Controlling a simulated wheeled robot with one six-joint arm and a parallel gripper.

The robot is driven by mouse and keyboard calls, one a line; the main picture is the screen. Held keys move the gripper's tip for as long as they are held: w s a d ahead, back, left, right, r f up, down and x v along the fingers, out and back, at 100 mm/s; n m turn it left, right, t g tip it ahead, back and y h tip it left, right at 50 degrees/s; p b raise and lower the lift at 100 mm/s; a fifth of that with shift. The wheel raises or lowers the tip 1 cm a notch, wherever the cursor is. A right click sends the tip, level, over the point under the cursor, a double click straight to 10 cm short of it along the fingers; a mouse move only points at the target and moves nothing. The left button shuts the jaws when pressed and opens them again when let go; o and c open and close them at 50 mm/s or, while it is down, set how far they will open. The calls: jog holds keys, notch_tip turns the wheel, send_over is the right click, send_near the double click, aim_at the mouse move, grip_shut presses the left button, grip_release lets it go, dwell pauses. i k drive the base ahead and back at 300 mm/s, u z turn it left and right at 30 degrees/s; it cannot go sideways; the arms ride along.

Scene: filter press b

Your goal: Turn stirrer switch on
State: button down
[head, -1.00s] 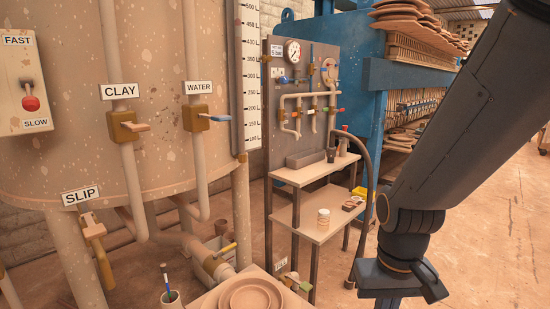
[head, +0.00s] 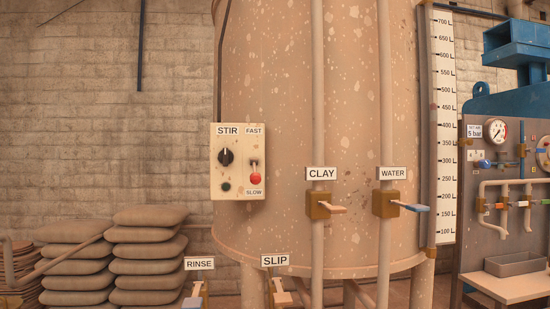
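The stirrer control box (head: 238,161) is a cream panel labelled STIR on the front left of the large speckled tank (head: 290,60). It carries a black rotary knob (head: 226,157) with a white pointer mark standing about upright. Below the knob is a small dark round button or lamp (head: 226,187). To the right is a red-knobbed lever (head: 256,178) between FAST and SLOW, down toward SLOW. My gripper is not in the head view now.
Clay valve (head: 319,206) and water valve (head: 386,204) handles stick out right of the box. Rinse and slip (head: 279,290) valves sit lower. Stacked sacks (head: 145,255) stand at left. A gauge panel (head: 500,240) stands at right.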

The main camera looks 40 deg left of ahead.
aim_at(226, 157)
jog(key=u, duration=1.9)
jog(key=k, duration=0.5)
jog(key=u, duration=1.1)
jog(key=i, duration=1.1)
jog(key=z, duration=2)
